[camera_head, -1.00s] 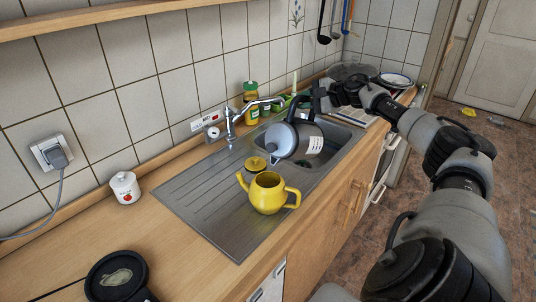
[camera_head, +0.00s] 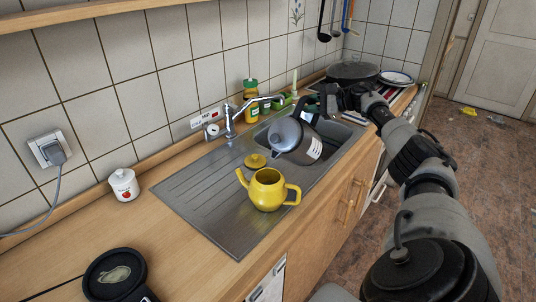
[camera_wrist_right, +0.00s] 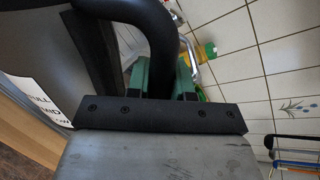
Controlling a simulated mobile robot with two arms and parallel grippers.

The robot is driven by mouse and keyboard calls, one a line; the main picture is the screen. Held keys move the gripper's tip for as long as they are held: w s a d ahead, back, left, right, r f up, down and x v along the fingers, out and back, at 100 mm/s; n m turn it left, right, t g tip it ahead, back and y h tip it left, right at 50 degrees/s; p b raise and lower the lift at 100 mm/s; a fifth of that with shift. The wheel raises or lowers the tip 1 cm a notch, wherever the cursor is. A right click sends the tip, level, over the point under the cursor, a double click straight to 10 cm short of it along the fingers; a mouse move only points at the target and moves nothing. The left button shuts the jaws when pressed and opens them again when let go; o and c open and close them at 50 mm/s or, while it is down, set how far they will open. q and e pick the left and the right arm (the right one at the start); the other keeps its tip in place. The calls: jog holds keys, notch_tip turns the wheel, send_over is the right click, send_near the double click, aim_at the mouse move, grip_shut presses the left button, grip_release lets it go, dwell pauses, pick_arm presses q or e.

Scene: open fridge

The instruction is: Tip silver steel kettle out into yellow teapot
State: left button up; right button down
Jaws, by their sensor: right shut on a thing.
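The silver steel kettle (camera_head: 306,147) hangs tilted over the sink, its lid end toward the left and its base toward the lower right. My right gripper (camera_head: 328,100) is shut on its black handle. In the right wrist view the handle (camera_wrist_right: 160,45) runs between the green finger pads, and the kettle's level label (camera_wrist_right: 40,98) shows at left. The yellow teapot (camera_head: 267,190) stands upright and open on the drainboard, below and left of the kettle. Its yellow lid (camera_head: 256,161) lies behind it. The kettle's spout and any liquid cannot be made out.
A steel tap (camera_head: 231,122) rises behind the drainboard (camera_head: 200,195). A green-capped bottle (camera_head: 251,97) stands behind the sink. A white jar (camera_head: 124,185) stands at left. A dark pan (camera_head: 352,73) sits at the far end. The counter left of the drainboard has free room.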

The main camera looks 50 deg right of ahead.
jog(key=shift+w+d+f+m+t+y+b, duration=0.2)
jog(key=shift+d+f+m+b, duration=0.35)
jog(key=shift+b, duration=1.05)
jog(key=shift+s+d+f+m+t+y+b, duration=0.1)
jog(key=shift+d+f+m+y+b, duration=0.45)
jog(key=shift+b, duration=1.05)
jog(key=shift+a+f+h+b, duration=0.15)
jog(key=shift+h+b, duration=0.1)
jog(key=shift+b, duration=0.1)
